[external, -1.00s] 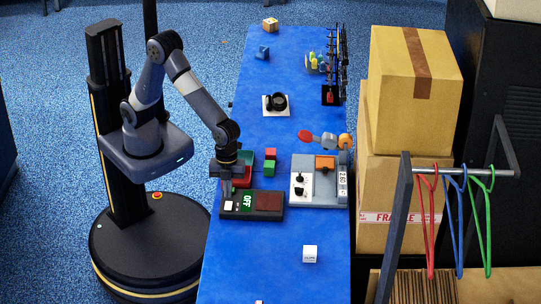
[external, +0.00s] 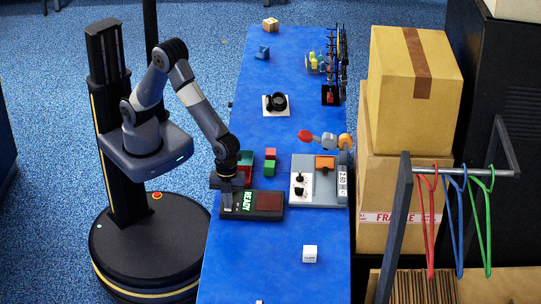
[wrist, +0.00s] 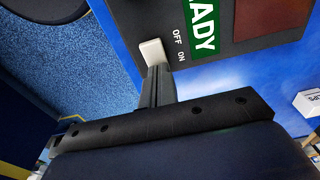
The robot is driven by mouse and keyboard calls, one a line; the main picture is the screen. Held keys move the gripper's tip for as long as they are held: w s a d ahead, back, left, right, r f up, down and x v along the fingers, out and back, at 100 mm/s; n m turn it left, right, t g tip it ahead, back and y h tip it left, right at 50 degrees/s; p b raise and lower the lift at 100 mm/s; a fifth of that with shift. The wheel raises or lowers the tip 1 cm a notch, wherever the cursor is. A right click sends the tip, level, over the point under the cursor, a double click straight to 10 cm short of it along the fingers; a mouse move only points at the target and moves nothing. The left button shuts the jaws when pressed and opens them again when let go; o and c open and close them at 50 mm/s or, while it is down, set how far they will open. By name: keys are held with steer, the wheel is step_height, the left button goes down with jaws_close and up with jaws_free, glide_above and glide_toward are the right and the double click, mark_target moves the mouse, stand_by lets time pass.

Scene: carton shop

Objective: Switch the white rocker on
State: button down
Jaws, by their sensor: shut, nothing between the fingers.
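The white rocker (wrist: 153,52) shows in the wrist view on the dark control box, beside the printed words OFF and ON. In the external view it is hidden behind my gripper (external: 228,205). The box's green display (external: 247,201) reads READY; in the wrist view the display (wrist: 204,25) shows only the end of that word. My gripper (wrist: 156,72) is shut and empty. Its fingertips are at the ON end of the rocker and appear to touch it.
A grey panel with a black lever and an orange part (external: 325,163) stands right of the box.

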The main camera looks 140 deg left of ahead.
steer(key=shift+s+f, duration=0.1)
steer(key=shift+s+a, duration=0.55)
steer(key=shift+a, duration=0.05)
steer(key=shift+r, duration=0.2)
step_height(320, 180, up, 14)
steer(key=s+a+p, duration=0.1)
steer(key=p, duration=0.1)
steer(key=shift+s+a, duration=0.15)
steer(key=shift+a, duration=0.05)
steer(key=shift+f, duration=0.15)
steer(key=f+b, duration=0.1)
steer(key=f, duration=0.3)
steer(key=w+d+f+b, duration=0.1)
steer(key=f, duration=0.4)
steer(key=w+d+f+b, duration=0.1)
steer(key=f, duration=0.3)
steer(key=shift+w+d+f, duration=0.15)
steer(key=shift+f, duration=0.15)
